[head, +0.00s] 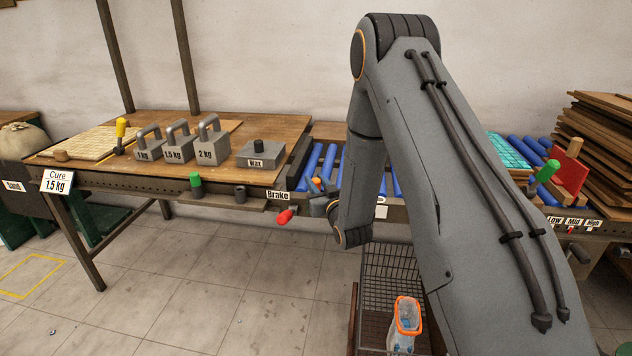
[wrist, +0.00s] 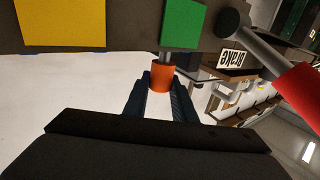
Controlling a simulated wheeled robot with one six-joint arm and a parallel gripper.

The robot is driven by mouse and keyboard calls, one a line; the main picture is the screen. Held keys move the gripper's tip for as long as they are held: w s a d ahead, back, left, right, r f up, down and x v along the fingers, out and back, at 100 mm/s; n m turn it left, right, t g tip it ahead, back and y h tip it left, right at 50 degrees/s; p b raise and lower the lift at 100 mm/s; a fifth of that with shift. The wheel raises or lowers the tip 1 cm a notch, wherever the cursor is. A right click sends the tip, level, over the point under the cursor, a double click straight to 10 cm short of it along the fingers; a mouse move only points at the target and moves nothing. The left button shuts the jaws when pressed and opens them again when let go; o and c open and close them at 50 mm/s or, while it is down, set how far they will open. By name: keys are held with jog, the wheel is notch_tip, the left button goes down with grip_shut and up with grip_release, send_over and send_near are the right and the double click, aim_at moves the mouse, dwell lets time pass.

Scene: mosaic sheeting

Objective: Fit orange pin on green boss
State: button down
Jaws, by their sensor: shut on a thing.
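My gripper (wrist: 160,95) is shut on the orange pin (wrist: 160,78), with a dark finger on each side of its orange end. The pin's grey shaft points away from my gripper and overlaps the lower edge of a green square (wrist: 183,22) on a dark panel. I take this square to be the green boss; I cannot tell whether the shaft touches it or is in it. In the head view, the orange pin (head: 317,183) is a small spot by the rollers, left of my arm. My gripper (head: 322,195) is partly hidden there, and the green boss cannot be made out.
A yellow square (wrist: 60,22) is on the same panel. The red-ended brake lever (head: 285,216) sticks out left of my gripper. The bench (head: 225,178) carries weights and a wax block. A wire basket (head: 385,262) stands below. Blue rollers (head: 312,165) lie behind.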

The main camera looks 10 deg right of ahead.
jog(key=shift+f+b, duration=0.5)
jog(key=shift+f, duration=0.4)
jog(key=c, duration=1.4)
grip_release()
jog(key=s, duration=0.5)
jog(key=s+d, duration=0.1)
jog(key=s, duration=0.1)
jog(key=shift+s, duration=0.4)
jog(key=shift+r, duration=0.1)
